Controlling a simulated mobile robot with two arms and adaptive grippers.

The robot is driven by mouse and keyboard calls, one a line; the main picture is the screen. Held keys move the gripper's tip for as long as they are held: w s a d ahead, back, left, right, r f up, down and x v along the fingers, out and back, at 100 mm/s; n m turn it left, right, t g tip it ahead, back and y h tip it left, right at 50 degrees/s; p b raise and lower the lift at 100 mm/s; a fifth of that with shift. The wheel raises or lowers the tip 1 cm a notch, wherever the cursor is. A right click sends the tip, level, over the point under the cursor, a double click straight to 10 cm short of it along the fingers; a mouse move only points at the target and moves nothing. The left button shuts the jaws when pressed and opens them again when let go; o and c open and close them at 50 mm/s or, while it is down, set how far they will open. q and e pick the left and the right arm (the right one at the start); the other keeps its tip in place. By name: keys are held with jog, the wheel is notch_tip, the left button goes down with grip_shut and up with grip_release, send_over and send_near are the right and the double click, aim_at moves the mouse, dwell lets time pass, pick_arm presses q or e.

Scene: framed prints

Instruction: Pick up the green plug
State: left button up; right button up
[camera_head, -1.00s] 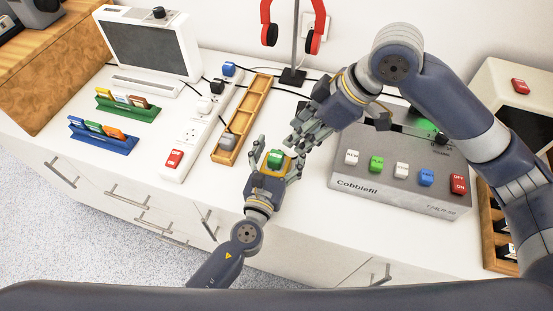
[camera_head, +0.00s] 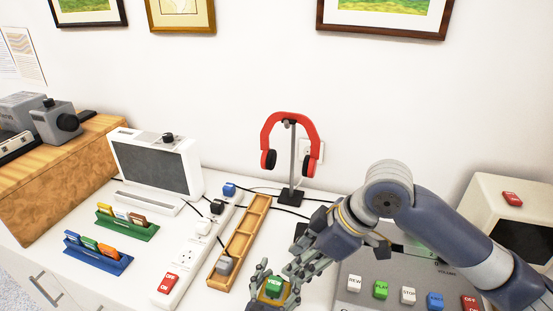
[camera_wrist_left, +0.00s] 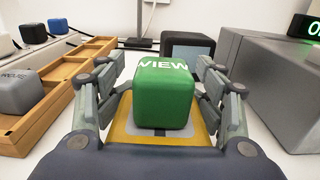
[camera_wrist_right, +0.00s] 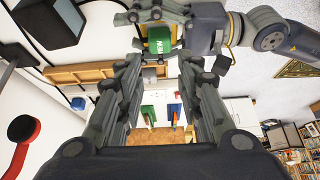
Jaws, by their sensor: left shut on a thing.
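The green plug (camera_head: 273,287), a rounded cube lettered VIEW, is held in my left gripper (camera_head: 276,280) near the bottom of the head view. In the left wrist view the plug (camera_wrist_left: 162,98) sits between the two fingers, which stand on either side of it. My right gripper (camera_head: 296,268) is just above and right of the left one. In the right wrist view the right gripper's fingers (camera_wrist_right: 158,72) are apart with nothing gripped, and the green plug (camera_wrist_right: 159,40) shows beyond their tips in the left gripper.
A wooden tray (camera_head: 238,246) holding a grey plug (camera_head: 225,265) lies left of the grippers. A white power strip (camera_head: 187,256) is beside it. A grey button box (camera_head: 372,268) is at right, partly behind my right arm.

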jog(key=shift+o, duration=1)
jog(key=g+h, duration=0.2)
jog(key=h, duration=0.3)
send_over(274, 282)
jog(key=shift+h, duration=0.3)
notch_tip(274, 282, down, 11)
jog(key=c, duration=0.8)
